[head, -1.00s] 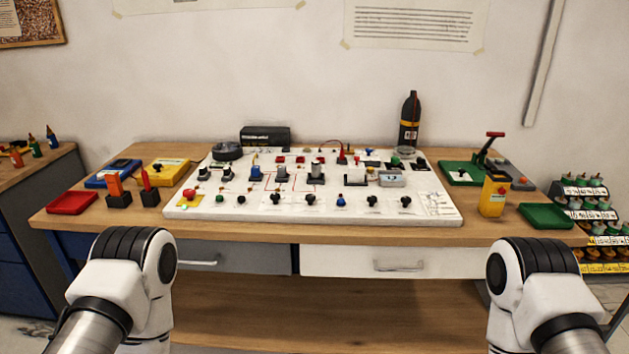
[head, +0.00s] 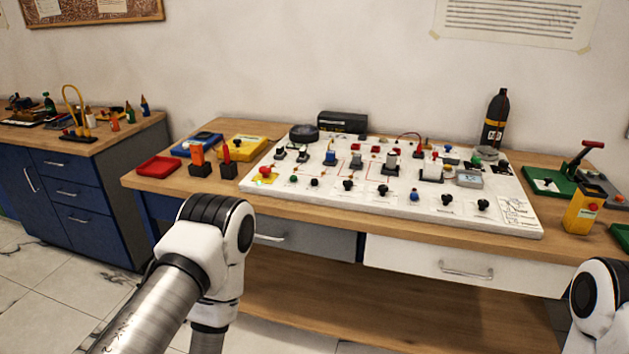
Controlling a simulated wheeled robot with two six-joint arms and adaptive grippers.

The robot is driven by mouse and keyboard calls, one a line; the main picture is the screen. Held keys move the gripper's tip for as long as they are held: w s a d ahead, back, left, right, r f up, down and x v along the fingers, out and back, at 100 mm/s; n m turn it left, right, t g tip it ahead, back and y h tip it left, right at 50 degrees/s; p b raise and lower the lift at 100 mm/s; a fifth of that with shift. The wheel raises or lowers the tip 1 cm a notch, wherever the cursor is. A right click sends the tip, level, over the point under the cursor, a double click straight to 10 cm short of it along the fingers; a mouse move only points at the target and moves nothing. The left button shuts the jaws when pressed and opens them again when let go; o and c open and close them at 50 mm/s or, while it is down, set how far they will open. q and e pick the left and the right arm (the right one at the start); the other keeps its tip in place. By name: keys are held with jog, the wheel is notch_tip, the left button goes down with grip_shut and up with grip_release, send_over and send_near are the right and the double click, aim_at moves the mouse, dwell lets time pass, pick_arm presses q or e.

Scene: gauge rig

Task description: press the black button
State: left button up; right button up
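A white panel board (head: 400,208) lies on the wooden table, covered with small controls. Several small black round knobs or buttons stand along its front row, among them one left of the middle (head: 348,186), one near the middle (head: 380,190) and one at the right (head: 483,205). They are too small to tell which is a push button. A green button (head: 293,180) and a blue knob (head: 414,195) are in the same row. Links of both my arms show in front of the table, but neither gripper is in view.
The wooden table (head: 330,221) also holds a red tray (head: 158,167), a yellow box (head: 243,147), a dark bottle (head: 495,118) and a yellow control box (head: 582,210). A blue cabinet (head: 90,200) stands at left. Drawers are under the table front.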

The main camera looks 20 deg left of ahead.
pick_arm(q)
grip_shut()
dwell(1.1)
